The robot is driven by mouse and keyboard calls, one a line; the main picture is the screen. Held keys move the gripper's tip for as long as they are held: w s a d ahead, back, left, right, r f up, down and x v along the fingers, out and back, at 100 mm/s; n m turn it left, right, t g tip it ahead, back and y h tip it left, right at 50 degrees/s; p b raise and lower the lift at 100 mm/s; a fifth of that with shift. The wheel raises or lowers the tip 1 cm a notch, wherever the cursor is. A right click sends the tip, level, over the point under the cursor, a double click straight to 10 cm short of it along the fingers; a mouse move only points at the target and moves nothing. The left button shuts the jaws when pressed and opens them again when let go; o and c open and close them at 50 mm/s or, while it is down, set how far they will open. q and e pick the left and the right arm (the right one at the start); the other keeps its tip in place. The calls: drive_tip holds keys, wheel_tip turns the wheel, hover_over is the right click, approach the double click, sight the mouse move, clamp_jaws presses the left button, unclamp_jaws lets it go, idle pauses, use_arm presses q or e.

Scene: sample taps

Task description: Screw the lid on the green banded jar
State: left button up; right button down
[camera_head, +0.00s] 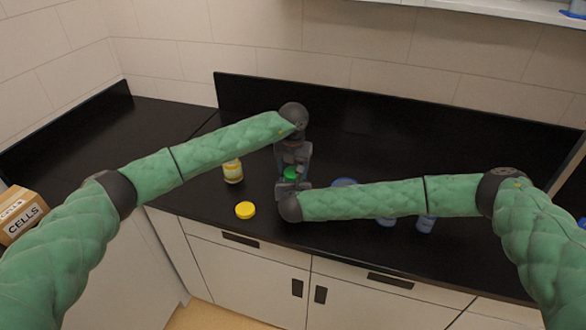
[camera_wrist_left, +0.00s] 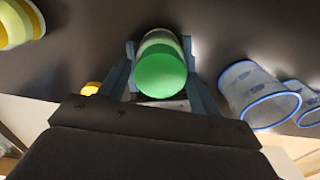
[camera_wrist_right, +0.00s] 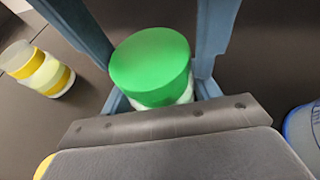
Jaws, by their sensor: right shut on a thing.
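The green lid (camera_head: 291,173) sits on top of the green banded jar, whose pale wall (camera_wrist_right: 178,101) shows only partly below it. The lid also shows in the left wrist view (camera_wrist_left: 161,73). I cannot tell how tightly it is seated. My right gripper (camera_head: 291,182) is shut on the jar below the lid, from the near side. My left gripper (camera_head: 292,165) comes from the far side, its fingers apart on either side of the lid, with a small gap visible. The green band is mostly hidden.
A yellow banded jar (camera_head: 232,172) stands to the left, with a yellow lid (camera_head: 245,210) lying nearer the counter's front edge. Blue-rimmed cups (camera_head: 345,183) (camera_wrist_left: 256,95) stand to the right, close to my right forearm. The left counter is clear.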

use_arm(q)
drive_tip(key=c, duration=0.7)
drive_tip(key=shift+o, duration=0.2)
drive_tip(key=shift+m, duration=1.5)
drive_tip(key=o, duration=1.1)
drive_tip(key=shift+r, duration=0.1)
drive_tip(key=shift+r, duration=2.15)
